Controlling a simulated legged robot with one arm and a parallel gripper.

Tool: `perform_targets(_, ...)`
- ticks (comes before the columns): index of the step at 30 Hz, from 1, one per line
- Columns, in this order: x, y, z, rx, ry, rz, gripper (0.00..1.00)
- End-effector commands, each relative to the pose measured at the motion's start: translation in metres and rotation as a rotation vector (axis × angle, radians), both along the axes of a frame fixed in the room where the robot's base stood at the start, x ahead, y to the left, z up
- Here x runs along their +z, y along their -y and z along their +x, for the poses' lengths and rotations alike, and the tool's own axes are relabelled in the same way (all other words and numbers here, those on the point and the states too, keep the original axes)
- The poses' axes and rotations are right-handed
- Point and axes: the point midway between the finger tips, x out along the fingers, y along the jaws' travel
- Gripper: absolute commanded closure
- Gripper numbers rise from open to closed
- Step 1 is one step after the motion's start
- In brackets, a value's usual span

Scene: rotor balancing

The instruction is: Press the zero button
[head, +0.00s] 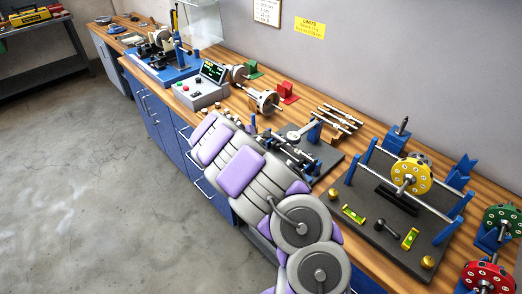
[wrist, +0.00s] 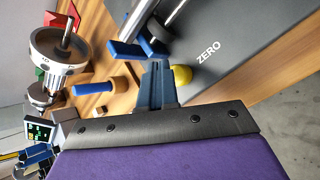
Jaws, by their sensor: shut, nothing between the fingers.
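The white word ZERO (wrist: 208,52) is printed on a dark grey plate (wrist: 245,40) in the wrist view. A yellow rounded button (wrist: 182,75) shows beside the word, partly covered by my gripper. My gripper (wrist: 158,68) has its blue fingers together and empty. Its fingertips are close to the yellow button and appear beside it; I cannot tell whether they touch it. In the head view my arm crosses in front of the bench plate (head: 333,162) and hides the button and my fingertips.
A control box (head: 200,92) with a lit screen stands farther along the wooden bench. A white rotor on a shaft (head: 265,100) and a red block (head: 288,92) lie nearby. A stand with a yellow rotor (head: 411,175) is at the right. The floor is clear at left.

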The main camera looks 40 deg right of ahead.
Motion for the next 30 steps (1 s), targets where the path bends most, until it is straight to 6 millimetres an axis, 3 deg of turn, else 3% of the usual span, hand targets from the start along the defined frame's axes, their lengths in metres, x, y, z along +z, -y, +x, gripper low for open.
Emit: perform_targets(30, -0.011, -0.001, -0.001, 0.000, 0.000, 0.000, 1.00)
